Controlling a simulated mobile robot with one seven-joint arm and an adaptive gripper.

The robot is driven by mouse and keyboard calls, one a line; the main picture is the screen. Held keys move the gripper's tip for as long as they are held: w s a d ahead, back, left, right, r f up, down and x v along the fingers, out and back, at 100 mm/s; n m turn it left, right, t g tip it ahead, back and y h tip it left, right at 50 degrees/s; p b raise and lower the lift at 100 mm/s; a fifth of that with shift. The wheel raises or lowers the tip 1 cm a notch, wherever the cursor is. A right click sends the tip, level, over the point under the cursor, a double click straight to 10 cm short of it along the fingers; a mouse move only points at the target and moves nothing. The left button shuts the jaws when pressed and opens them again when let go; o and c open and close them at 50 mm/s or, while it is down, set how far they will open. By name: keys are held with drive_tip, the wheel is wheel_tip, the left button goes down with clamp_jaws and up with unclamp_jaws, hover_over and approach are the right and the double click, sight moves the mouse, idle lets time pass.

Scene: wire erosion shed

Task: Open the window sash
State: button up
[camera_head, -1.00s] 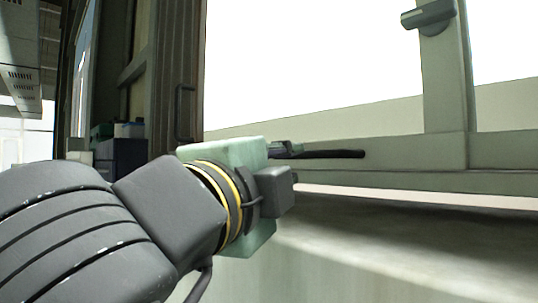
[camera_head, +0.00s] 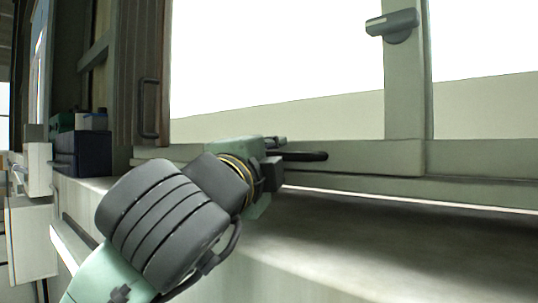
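The window sash (camera_head: 372,158) is a pale grey-green frame around a large bright pane. A grey handle (camera_head: 392,25) sits high on its upright, at the upper right. A dark bar (camera_head: 305,156) sticks out along the bottom rail, just beyond my gripper. My gripper (camera_head: 268,176) is at the end of my arm, low in front of the bottom rail's left part. Its fingers are hidden behind its body and wrist, so I cannot see whether they touch the bar or how far apart they are. A thin bright strip shows under the bottom rail.
A broad pale sill (camera_head: 370,240) runs below the window, clear to the right of my arm. A dark upright pull handle (camera_head: 149,108) is on the brown panel at left. Dark blue and green boxes (camera_head: 85,153) stand on a ledge further left.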

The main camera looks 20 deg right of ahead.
clamp_jaws()
drive_tip(key=shift+s+f, duration=0.1)
idle(0.6)
